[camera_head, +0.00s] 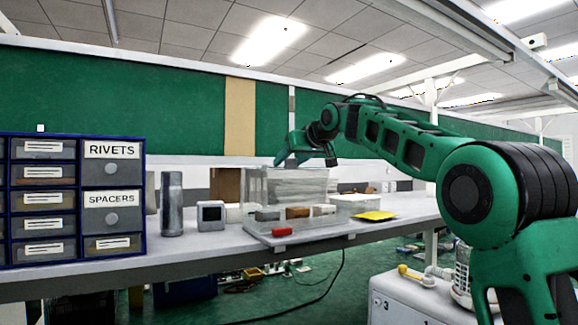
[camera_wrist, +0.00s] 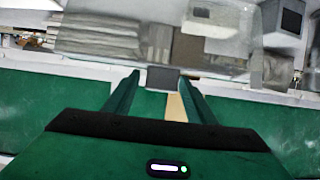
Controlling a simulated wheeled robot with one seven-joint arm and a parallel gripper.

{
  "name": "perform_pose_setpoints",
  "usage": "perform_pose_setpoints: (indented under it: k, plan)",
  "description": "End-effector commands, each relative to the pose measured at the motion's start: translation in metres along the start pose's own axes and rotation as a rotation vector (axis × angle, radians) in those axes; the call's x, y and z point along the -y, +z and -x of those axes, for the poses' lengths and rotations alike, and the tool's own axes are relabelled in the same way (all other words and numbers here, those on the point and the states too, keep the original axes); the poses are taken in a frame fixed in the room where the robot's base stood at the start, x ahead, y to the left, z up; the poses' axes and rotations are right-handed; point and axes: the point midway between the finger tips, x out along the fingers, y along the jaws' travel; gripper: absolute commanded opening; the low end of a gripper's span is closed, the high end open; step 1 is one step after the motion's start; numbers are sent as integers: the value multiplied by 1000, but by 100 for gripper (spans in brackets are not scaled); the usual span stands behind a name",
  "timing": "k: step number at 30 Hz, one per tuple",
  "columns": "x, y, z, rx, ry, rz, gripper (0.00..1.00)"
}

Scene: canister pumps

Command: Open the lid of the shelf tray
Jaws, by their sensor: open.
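The shelf tray looks to be the clear, see-through box (camera_head: 290,190) on the grey shelf in the head view. Its lid seems closed, though clear walls make the edge hard to read. It also fills the top of the wrist view (camera_wrist: 140,35). My gripper (camera_head: 306,160) is just above the box's top in the head view. In the wrist view my gripper (camera_wrist: 160,76) has its two green fingers apart. A small dark grey block (camera_wrist: 163,79), perhaps a lid handle, shows between the fingertips; I cannot tell whether they touch it.
A drawer cabinet (camera_head: 112,180), a grey cylinder (camera_head: 172,205) and a small device with a dark screen (camera_head: 211,215) stand to the left. A red block (camera_head: 282,232) lies at the front edge. A yellow piece (camera_head: 374,216) lies right. A white cart (camera_head: 405,298) stands lower right.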

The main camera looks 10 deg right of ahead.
Motion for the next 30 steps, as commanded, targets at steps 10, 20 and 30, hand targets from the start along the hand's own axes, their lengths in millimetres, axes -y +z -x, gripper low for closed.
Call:
perform_pose_setpoints:
  k: [10,20,30]
  plan:
    - [0,2,48,5,-1,-1,53]
    - [0,1,98,2,0,0,53]
    - [0,0,107,0,0,0,53]
